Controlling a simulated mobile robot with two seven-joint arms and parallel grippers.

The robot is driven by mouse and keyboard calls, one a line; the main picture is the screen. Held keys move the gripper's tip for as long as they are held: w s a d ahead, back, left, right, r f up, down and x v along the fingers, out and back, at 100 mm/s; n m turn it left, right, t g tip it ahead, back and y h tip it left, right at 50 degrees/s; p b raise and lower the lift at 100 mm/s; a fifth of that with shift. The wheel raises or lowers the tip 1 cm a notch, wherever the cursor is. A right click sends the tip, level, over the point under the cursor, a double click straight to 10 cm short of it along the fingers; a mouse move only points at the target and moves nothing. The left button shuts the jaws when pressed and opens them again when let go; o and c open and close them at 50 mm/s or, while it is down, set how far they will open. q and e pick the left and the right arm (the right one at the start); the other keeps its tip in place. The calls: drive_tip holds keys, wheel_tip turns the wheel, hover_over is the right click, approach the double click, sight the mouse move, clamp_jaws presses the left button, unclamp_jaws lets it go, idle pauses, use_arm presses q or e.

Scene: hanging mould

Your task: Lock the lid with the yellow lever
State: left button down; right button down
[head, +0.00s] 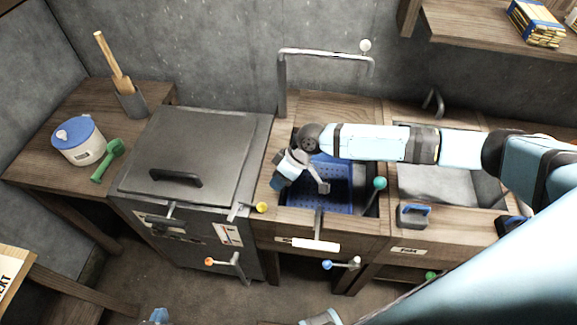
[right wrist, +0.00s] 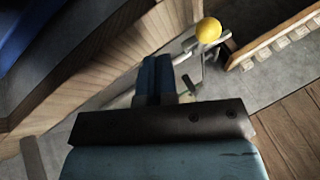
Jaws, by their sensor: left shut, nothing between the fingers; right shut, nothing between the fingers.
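The grey lid (head: 195,150) with a dark handle lies closed on the metal box at the left. The yellow lever's round knob (head: 261,207) is at the box's front right corner, on a metal arm pointing right. In the right wrist view the yellow knob (right wrist: 208,30) is beyond and right of the fingertips, apart from them. My right gripper (head: 277,185) is shut and empty, above and slightly right of the knob; its blue fingers also show in the right wrist view (right wrist: 155,72). My left gripper (head: 160,315) shows only as a blue tip at the bottom edge, away from the lid.
A blue basket (head: 335,190) sits in the counter opening under my right arm. A teal-knobbed lever (head: 379,183), an orange-knobbed lever (head: 209,261) and a blue-knobbed lever (head: 327,265) stand nearby.

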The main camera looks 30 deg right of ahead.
drive_tip(key=s+a, duration=0.1)
drive_tip(key=s+a+p, duration=0.1)
drive_tip(key=shift+a+f, duration=0.35)
drive_tip(key=shift+a, duration=0.05)
drive_tip(key=shift+s+a+f, duration=0.15)
drive_tip(key=shift+a, duration=0.1)
